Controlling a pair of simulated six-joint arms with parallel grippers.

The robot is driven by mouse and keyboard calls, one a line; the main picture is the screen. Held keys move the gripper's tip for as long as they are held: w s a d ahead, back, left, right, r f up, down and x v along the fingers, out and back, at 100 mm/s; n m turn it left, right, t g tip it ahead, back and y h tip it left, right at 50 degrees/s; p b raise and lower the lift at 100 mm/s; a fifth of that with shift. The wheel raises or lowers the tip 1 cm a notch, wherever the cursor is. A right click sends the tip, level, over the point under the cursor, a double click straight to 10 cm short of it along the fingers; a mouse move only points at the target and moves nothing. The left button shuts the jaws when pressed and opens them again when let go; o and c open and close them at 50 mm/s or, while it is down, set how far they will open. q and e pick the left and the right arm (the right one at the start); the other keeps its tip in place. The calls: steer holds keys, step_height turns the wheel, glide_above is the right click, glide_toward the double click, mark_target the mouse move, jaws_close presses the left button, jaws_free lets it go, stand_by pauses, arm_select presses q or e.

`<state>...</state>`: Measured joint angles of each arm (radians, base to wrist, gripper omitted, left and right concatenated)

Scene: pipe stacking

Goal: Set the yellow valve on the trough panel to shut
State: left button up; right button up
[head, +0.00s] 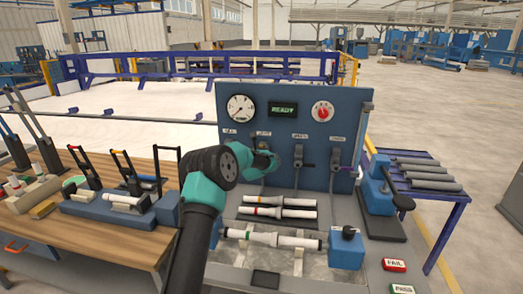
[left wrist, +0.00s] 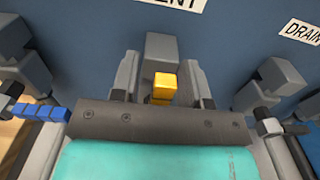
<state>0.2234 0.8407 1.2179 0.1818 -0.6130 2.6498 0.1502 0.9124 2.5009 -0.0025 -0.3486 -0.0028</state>
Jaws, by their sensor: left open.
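The trough panel (head: 290,98) stands upright and blue behind the trough. In the left wrist view, the yellow tip of the valve (left wrist: 164,84) is below a label ending in "ENT" and sits between the two fingers of my left gripper (left wrist: 160,88). The fingers are apart on either side of it; I cannot tell whether they touch it. In the head view, my left gripper (head: 267,161) is at the panel's left half and hides the yellow tip. My right gripper is in neither view.
A wooden bench (head: 85,238) with clamps is at left. A blue press (head: 378,190) stands at right.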

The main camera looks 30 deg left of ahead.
arm_select(q)
jaws_close()
stand_by(0.4)
